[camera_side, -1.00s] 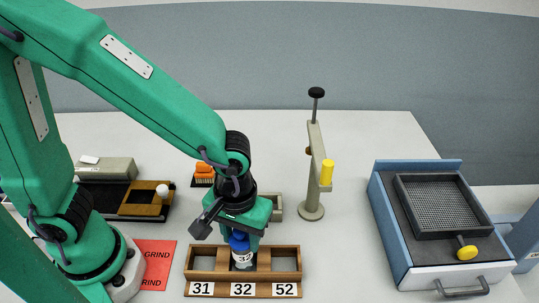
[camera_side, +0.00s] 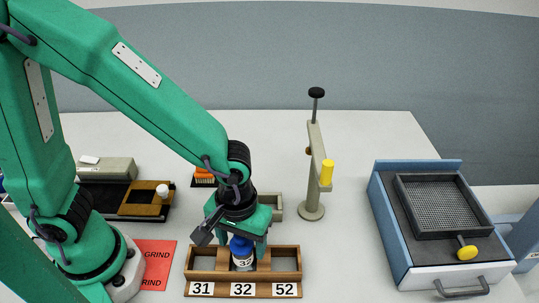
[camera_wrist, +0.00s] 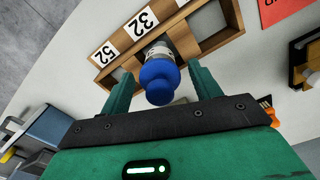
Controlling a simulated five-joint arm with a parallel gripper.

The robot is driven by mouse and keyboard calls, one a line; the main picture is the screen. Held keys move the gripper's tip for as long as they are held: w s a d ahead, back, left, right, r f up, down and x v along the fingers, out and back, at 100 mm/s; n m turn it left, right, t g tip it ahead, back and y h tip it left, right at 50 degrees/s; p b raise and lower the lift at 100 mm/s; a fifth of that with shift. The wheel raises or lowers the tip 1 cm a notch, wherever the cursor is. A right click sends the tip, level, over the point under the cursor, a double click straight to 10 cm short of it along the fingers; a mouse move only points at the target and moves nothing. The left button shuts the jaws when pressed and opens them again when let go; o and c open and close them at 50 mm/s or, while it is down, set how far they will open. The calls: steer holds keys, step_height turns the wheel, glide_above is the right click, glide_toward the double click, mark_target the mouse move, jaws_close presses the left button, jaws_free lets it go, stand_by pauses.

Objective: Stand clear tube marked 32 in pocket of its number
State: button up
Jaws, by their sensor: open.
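The clear tube with a blue cap (camera_side: 241,246) and a 32 label stands upright in the middle pocket of the wooden rack (camera_side: 200,263), behind the plate marked 32 (camera_side: 243,289). Its lower end is hidden by the rack's front. My gripper (camera_side: 246,243) is just above the rack, with its fingers on either side of the cap. In the wrist view my gripper (camera_wrist: 161,84) is open, with gaps between the fingers and the blue cap (camera_wrist: 159,80). The rack's other plates read 31 (camera_side: 201,289) and 52 (camera_side: 286,290); those pockets look empty.
A grey stand with a yellow part (camera_side: 326,173) rises behind and right of the rack. A blue box (camera_side: 384,208) with a mesh tray is at the right. A red GRIND sheet (camera_side: 156,262) lies left of the rack. Table between stand and box is clear.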

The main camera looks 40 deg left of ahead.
steer(key=shift+r, duration=0.15)
step_height(320, 180, up, 12)
stand_by(0.7)
steer(key=shift+a, duration=0.1)
stand_by(0.4)
steer(key=a+r+m+t, duration=0.2)
steer(key=a, duration=0.7)
steer(key=a+r+m+t, duration=0.2)
steer(key=a+r+t, duration=0.1)
steer(key=a, duration=0.7)
steer(key=shift+s+m+t, duration=0.3)
steer(key=shift+s, duration=0.15)
